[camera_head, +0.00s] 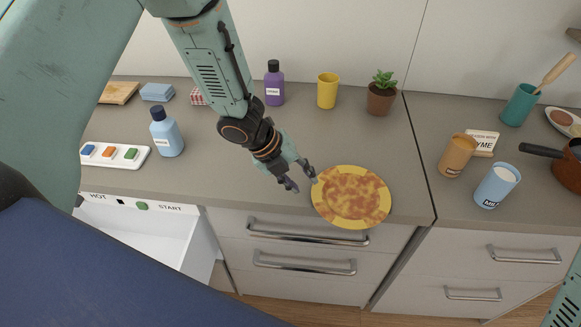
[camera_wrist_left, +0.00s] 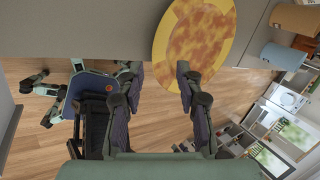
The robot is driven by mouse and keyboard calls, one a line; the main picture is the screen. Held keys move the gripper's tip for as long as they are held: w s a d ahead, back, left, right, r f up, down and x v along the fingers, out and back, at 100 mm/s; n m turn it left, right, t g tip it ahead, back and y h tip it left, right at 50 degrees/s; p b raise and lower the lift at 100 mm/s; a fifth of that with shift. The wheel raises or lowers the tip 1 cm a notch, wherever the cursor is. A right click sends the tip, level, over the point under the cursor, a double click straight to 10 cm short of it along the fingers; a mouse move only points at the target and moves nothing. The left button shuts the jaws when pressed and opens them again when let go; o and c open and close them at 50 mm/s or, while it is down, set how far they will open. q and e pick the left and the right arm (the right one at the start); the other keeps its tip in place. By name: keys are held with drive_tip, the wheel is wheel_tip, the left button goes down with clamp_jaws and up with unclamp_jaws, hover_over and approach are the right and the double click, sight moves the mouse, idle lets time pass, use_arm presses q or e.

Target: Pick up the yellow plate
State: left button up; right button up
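The yellow plate (camera_head: 351,197) lies on the counter near its front edge, with a brown-orange mottled middle and a yellow rim. My left gripper (camera_head: 302,184) is just left of the plate, its fingers apart and with nothing between them. In the left wrist view the plate (camera_wrist_left: 196,38) lies beyond the open fingertips of the left gripper (camera_wrist_left: 160,75), nearer the right finger. From these views I cannot tell whether a fingertip touches the rim. My right gripper is not in view; only a piece of my right arm shows at the lower right edge.
A blue bottle (camera_head: 166,133), a purple bottle (camera_head: 274,84), a yellow cup (camera_head: 327,91) and a potted plant (camera_head: 381,93) stand behind. An orange cup (camera_head: 457,155) and a milk cup (camera_head: 496,186) stand right. Drawer handles (camera_head: 306,232) jut below. Counter space behind the plate is clear.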

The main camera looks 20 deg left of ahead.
use_arm(q)
drive_tip(key=v, duration=0.5)
drive_tip(key=shift+a+r, duration=0.1)
drive_tip(key=shift+r, duration=0.15)
drive_tip(key=shift+s, duration=0.15)
